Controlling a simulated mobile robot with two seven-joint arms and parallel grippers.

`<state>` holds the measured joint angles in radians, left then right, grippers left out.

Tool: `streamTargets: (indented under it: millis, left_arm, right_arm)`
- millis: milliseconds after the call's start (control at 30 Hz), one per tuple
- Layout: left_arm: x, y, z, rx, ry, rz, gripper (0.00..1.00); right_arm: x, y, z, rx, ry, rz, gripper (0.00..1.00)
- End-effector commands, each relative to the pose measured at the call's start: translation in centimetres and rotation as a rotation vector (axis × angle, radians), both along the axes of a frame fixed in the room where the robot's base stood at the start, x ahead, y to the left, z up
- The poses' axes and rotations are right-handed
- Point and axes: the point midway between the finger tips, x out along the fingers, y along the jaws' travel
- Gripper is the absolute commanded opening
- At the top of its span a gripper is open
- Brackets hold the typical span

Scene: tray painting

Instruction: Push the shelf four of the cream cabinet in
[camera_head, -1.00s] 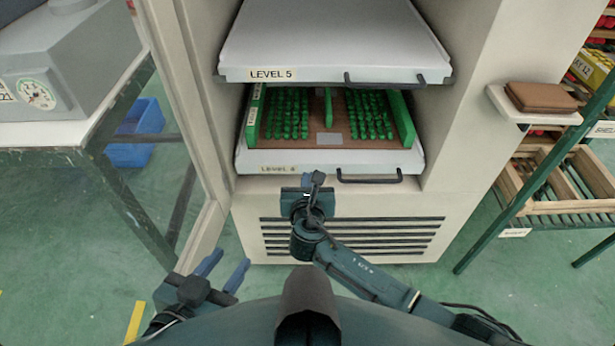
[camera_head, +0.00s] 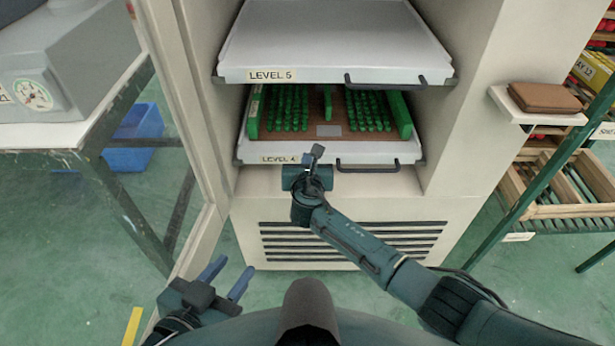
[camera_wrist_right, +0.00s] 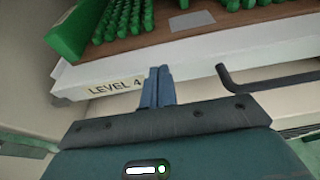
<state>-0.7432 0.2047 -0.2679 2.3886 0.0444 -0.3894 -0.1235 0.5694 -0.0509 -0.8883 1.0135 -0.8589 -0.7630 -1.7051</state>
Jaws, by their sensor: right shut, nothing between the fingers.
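Shelf four (camera_head: 290,158) of the cream cabinet (camera_head: 465,130) is a white pull-out shelf labelled LEVEL 4 with a dark handle (camera_head: 368,166). It also shows in the right wrist view (camera_wrist_right: 205,62). It carries a brown tray with rows of green pieces between green side rails. My right gripper (camera_head: 314,153) is shut and empty. Its blue fingertips (camera_wrist_right: 159,73) are at the shelf's front face, between the label and the handle, and appear to touch it. My left gripper (camera_head: 226,276) is open and empty at the lower left, away from the cabinet.
Shelf five (camera_head: 335,50), labelled LEVEL 5, sticks out above shelf four. A glass door (camera_head: 205,235) stands open on the left. A side ledge (camera_head: 540,117) with a brown case is on the right, beside a green rack with wooden crates (camera_head: 560,215).

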Motion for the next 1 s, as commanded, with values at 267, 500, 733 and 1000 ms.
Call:
streamTargets:
  millis: [267,500,733,1000]
  left_arm:
    - [0.1,-0.2,-0.3,0.008,0.002,-0.008,0.36]
    - [0.1,-0.2,0.0,0.005,0.003,-0.007,0.36]
    - [0.3,0.4,2.6,-0.029,-0.014,0.017,0.36]
    - [-0.8,1.6,4.9,-0.09,-0.011,0.071,0.36]
  right_arm:
    - [0.8,-0.1,0.1,0.001,-0.001,0.0,0.0]
    - [0.6,-0.1,0.4,0.002,-0.003,0.0,0.0]
    - [-2.8,0.0,1.6,0.003,0.001,0.002,0.0]
    - [-8.8,0.0,3.2,0.001,0.003,0.002,0.0]
